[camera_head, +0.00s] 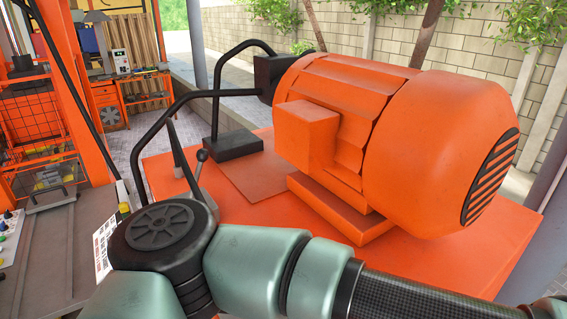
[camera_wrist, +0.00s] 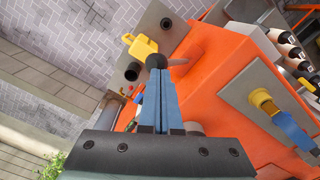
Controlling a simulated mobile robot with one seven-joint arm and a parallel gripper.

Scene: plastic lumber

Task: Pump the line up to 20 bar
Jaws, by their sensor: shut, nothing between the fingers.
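In the wrist view my gripper (camera_wrist: 158,80) has its two blue fingers pressed together with nothing between them. Its tips are at a dark round knob-like end (camera_wrist: 156,61); I cannot tell whether they touch it. In the head view a grey lever with a ball top (camera_head: 201,157) stands on the orange bench (camera_head: 245,205), by bent black pipes (camera_head: 180,100). My arm crosses the foreground and my gripper is hidden there. No pressure gauge reading is legible.
A large orange motor (camera_head: 340,110) fills the bench's right side. In the wrist view a yellow part (camera_wrist: 140,47) is left of the tips. A blue handle (camera_wrist: 290,126) on a grey plate is at right, near several dark-capped cylinders (camera_wrist: 290,50).

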